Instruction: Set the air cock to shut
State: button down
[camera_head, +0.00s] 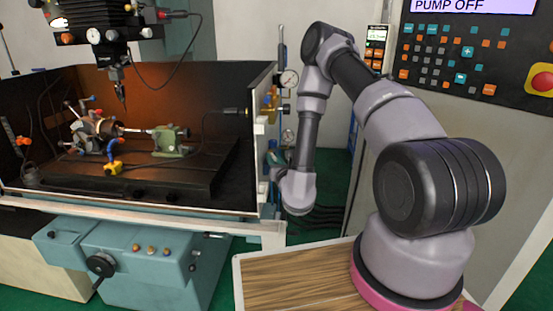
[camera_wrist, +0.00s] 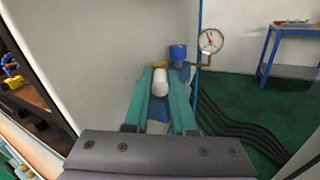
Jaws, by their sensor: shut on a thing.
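The air cock shows in the wrist view as a pale rounded handle (camera_wrist: 160,82) with a bit of brass (camera_wrist: 158,64) behind its far end. My gripper (camera_wrist: 164,78) has its two teal fingers on either side of this handle and is shut on it. The handle runs lengthwise between the fingers, towards the wrist. In the head view my gripper (camera_head: 273,168) is low beside the right end of the machine enclosure, partly hidden by my wrist. The air cock is too small and covered to make out there.
A blue cylindrical fitting (camera_wrist: 178,53) and a round gauge (camera_wrist: 210,41) stand just beyond my fingers. A pale panel (camera_wrist: 95,50) lies close on the left. Black hoses (camera_wrist: 240,125) cross the green floor at right. A blue table (camera_wrist: 290,45) stands farther back.

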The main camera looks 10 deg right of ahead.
jog(key=shift+a+m+h, duration=0.3)
jog(key=shift+m+h, duration=0.55)
jog(key=shift+h, duration=0.4)
jog(key=shift+a+m+h, duration=0.3)
jog(key=shift+m+h, duration=0.55)
jog(key=shift+h, duration=0.7)
jog(key=c, duration=0.8)
grip_release()
jog(key=shift+o, duration=0.2)
jog(key=shift+w+a, duration=0.1)
jog(key=shift+a, duration=0.05)
